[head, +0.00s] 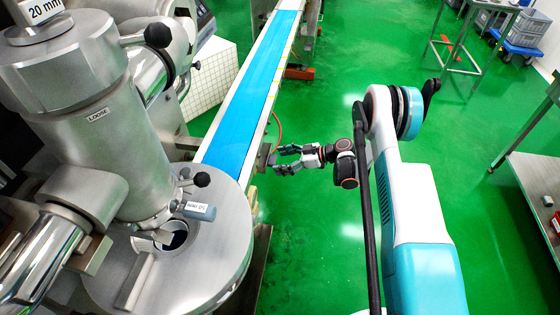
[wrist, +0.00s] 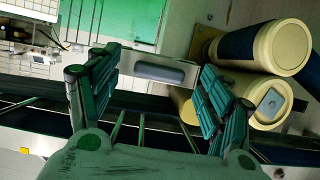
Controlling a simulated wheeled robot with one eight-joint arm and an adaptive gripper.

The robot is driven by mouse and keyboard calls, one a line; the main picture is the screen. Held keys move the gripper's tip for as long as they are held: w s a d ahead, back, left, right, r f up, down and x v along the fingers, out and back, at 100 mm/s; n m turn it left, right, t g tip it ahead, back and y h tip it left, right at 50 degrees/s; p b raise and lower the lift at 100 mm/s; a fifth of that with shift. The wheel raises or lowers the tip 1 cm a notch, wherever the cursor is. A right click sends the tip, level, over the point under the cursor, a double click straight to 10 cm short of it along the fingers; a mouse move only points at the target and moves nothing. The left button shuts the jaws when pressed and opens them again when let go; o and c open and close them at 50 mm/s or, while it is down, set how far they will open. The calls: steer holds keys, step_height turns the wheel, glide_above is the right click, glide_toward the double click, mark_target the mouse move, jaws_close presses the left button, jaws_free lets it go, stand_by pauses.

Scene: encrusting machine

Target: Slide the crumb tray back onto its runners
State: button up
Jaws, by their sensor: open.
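My gripper (head: 277,159) is open beside the right side of the blue conveyor. In the wrist view, its two fingers (wrist: 157,70) stand apart on either side of a pale metal plate with a grey raised grip (wrist: 158,73). This plate looks like the front of the crumb tray; the fingers do not visibly close on it. In the head view, a small grey part, perhaps the same tray front (head: 263,158), shows just left of the fingertips. Thin dark rails (wrist: 116,130) show below the plate in the wrist view; I cannot tell whether they are the runners. The tray's body is hidden.
The conveyor's blue belt (head: 253,95) runs away from the steel encrusting machine (head: 115,120). Cream rollers (wrist: 265,48) sit right of the fingers in the wrist view. Green floor (head: 310,240) is open right of the conveyor. A steel table (head: 535,190) stands at far right.

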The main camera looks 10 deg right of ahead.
steer(key=v, duration=1.1)
step_height(320, 180, up, 15)
steer(key=a+m+h, duration=0.2)
steer(key=m+h, duration=0.1)
steer(key=m, duration=0.1)
steer(key=s+a+r+m+h, duration=0.1)
steer(key=s+r+m+h, duration=0.15)
steer(key=r, duration=0.35)
steer(key=s+a+r+m+h, duration=0.1)
steer(key=s+r, duration=0.3)
steer(key=r, duration=0.2)
steer(key=s+d+r+m+t+h, duration=0.1)
steer(key=s+r+m+h, duration=0.2)
steer(key=s, duration=1)
steer(key=s+d+r+m+t+h, duration=0.1)
steer(key=s+r+m+t+h, duration=0.1)
steer(key=s, duration=1.2)
steer(key=shift+d+r+m+h, duration=0.25)
steer(key=shift+r+m+h, duration=0.5)
steer(key=shift+r+m, duration=0.3)
